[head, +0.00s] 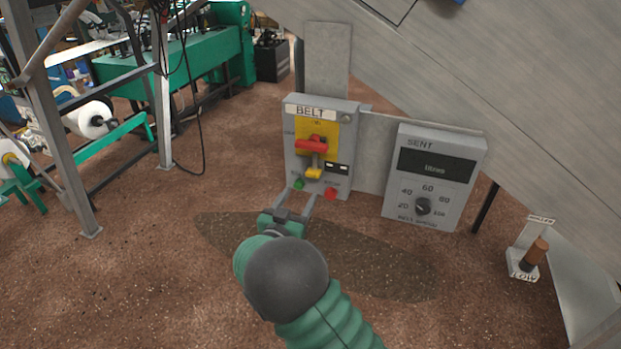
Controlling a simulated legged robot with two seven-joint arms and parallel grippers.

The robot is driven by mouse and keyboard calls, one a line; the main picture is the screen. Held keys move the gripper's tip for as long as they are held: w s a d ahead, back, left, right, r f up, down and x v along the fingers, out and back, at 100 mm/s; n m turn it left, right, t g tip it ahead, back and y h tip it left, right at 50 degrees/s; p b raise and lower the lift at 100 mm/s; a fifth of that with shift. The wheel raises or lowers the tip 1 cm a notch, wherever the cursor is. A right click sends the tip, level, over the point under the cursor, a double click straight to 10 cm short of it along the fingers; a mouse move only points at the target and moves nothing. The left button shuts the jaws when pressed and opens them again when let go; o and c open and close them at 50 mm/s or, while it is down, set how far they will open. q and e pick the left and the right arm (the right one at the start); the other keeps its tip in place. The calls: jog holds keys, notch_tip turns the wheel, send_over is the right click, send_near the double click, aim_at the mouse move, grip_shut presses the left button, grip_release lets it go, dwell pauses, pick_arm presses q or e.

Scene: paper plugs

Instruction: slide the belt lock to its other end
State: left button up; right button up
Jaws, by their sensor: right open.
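The grey BELT box (345,145) stands upright at the picture's middle. Its yellow plate (301,127) carries a red handle (311,145). Below the handle is a small yellow slider-like tab (314,173), apparently the belt lock, at the plate's lower end. A green button (298,183) and a red button (330,193) sit at the box's bottom. My right gripper (306,192) is open and empty just in front of the box's lower part, its fingers pointing up at the buttons and tab. Whether a finger touches the box I cannot tell. My left gripper is not in view.
A grey SENT box (470,170) with a dial (423,206) stands to the right. A small stand with a brown knob (537,250) is at the far right. A slanted grey panel (480,75) overhangs the boxes. Brown floor is open to the left.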

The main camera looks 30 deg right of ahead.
aim_at(311, 175)
jog(key=x, duration=1)
grip_shut()
jog(key=shift+r, duration=0.1)
dwell(0.9)
